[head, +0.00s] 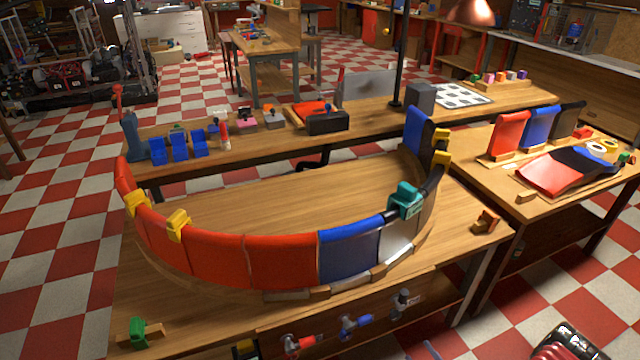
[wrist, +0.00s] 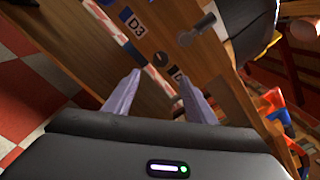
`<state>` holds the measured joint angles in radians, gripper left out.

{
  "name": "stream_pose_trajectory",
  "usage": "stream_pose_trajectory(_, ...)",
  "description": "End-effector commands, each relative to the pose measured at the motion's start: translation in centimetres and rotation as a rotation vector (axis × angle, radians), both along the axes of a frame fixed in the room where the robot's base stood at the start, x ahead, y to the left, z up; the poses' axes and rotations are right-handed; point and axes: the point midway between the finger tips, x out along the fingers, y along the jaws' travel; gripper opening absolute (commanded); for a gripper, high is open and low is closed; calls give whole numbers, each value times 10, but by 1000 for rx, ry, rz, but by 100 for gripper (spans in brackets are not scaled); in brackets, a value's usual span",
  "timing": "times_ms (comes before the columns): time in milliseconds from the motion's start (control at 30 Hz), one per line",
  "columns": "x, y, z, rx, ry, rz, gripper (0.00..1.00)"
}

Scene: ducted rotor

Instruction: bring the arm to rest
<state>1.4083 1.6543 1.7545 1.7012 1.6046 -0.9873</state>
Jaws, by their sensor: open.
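My gripper (wrist: 158,82) is in the wrist view, with its two pale fingers spread apart and nothing between them. Beyond the fingertips is a wooden panel (wrist: 165,25) with a dark label reading D3 (wrist: 131,22) and a second label partly hidden by a finger. The fingers look clear of the panel, though the exact gap cannot be told. In the head view I cannot make out my gripper for certain. A curved duct wall of red segments (head: 205,255), blue segments (head: 349,256) and dark segments stands on the wooden bench (head: 280,195), with yellow clamps (head: 178,224) and a teal clamp (head: 405,200) on its rim.
A green-handled piece (head: 138,333) lies at the bench's front left corner. Tools hang on the bench's front (head: 355,325). A side table (head: 480,165) at right holds red, blue and black panels. A long bench behind carries blue blocks (head: 180,146). Checkered floor is open at left.

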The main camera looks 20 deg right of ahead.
Motion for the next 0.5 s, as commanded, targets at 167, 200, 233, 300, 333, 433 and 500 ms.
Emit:
stream_pose_trajectory(167, 0, 0, 0, 21, 2, 0, 51)
stream_pose_trajectory(200, 0, 0, -1, 35, 7, 1, 51)
stream_pose_trajectory(233, 0, 1, -3, 49, 13, 4, 51)
stream_pose_trajectory(300, 0, 8, -6, 90, 28, 29, 51)
stream_pose_trajectory(333, -1, 13, -8, 112, 38, 47, 51)
stream_pose_trajectory(433, -4, 39, -11, 192, 68, 119, 51)
stream_pose_trajectory(500, -8, 58, -12, 245, 90, 169, 51)
